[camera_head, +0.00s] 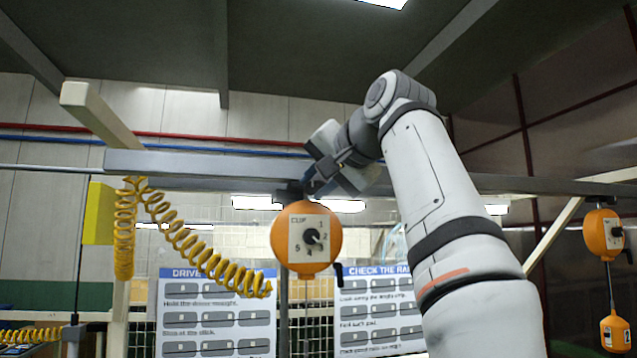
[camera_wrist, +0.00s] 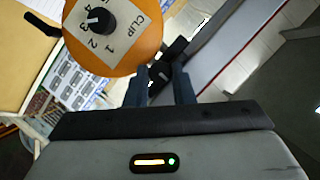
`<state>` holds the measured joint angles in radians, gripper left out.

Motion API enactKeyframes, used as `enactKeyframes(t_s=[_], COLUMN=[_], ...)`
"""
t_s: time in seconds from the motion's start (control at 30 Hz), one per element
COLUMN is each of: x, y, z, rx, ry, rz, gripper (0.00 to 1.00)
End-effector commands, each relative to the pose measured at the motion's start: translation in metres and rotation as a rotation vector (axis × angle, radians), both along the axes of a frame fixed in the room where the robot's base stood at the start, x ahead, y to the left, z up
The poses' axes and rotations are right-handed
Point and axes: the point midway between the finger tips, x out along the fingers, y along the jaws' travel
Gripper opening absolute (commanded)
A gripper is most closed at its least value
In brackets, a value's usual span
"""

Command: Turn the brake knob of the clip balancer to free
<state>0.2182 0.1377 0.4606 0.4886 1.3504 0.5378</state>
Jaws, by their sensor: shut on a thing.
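The clip balancer (camera_head: 281,238) is an orange round housing hanging from the rail, with a pale plate reading CLIP and numbers. The black dial (camera_head: 311,237) on that plate has its white mark roughly towards 3; it also shows in the wrist view (camera_wrist: 101,20). My gripper (camera_head: 312,186) is at the top of the housing, by the dark hanger. In the wrist view its two blue-grey fingers (camera_wrist: 160,90) stand either side of a small black knob with a pale mark, the brake knob (camera_wrist: 161,75), and are shut on it. Its free and locked markings are not readable.
The grey rail (camera_head: 215,165) runs across just above the balancer. A yellow coiled hose (camera_head: 190,245) hangs at left. Poster boards (camera_head: 380,310) stand behind. A second orange balancer (camera_head: 601,232) hangs at far right. A black lever (camera_head: 338,273) sticks out at the housing's lower right.

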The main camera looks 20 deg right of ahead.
Motion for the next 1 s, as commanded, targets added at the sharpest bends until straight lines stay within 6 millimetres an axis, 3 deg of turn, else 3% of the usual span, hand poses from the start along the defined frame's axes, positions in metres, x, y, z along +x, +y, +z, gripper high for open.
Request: enactKeyframes(t_s=[0.23, 0.27, 0.5, 0.77, 1.0], x=[0.001, 0.001, 0.001, -0.002, -0.033], y=[0.0, 0.0, 0.0, -0.001, -0.012], z=[-0.003, -0.003, -0.002, 0.0, 0.011], rx=[0.0, 0.0, 0.0, 0.0, 0.0], ry=[0.009, 0.009, 0.005, 0.002, -0.001], rz=[0.001, 0.002, 0.001, -0.001, -0.005], gripper=[0.0, 0.25, 0.44, 0.44, 0.44])
